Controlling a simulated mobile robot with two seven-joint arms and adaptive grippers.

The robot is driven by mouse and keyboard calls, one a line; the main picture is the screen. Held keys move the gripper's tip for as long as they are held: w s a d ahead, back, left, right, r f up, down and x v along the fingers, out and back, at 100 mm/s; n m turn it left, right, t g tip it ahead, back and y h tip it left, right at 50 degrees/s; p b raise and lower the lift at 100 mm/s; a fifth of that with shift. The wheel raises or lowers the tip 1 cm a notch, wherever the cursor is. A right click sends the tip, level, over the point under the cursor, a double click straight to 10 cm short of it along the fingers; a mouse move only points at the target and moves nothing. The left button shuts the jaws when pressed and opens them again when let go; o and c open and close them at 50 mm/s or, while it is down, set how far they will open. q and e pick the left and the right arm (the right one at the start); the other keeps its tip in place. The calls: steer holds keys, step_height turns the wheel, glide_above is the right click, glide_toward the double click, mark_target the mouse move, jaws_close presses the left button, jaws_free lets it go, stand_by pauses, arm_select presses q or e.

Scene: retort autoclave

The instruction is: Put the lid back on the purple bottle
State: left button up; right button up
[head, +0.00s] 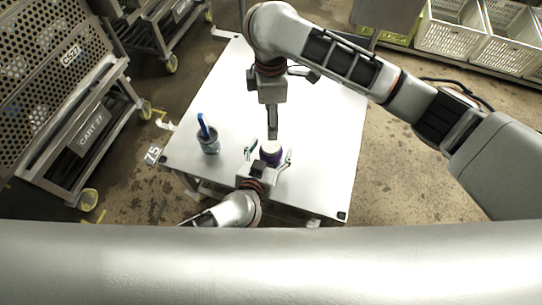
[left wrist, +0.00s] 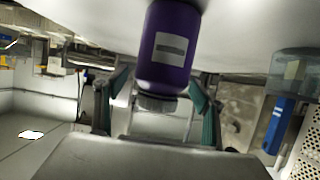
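The purple bottle (head: 271,158) stands upright on the white table, with a round white top (head: 271,146) that could be the lid or the bare neck. My right gripper (head: 272,137) points down just above the white top. Its fingers show edge-on, so its grip is unclear.
A clear container (head: 209,145) with a blue object (head: 203,125) in it stands on the table left of the bottle. The white table (head: 325,140) is bare to the right. A perforated cart (head: 85,145) stands at left, and white crates (head: 450,30) stand at back right.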

arm_select(q)
steer(key=shift+s, duration=0.1)
steer(key=v, duration=1.2)
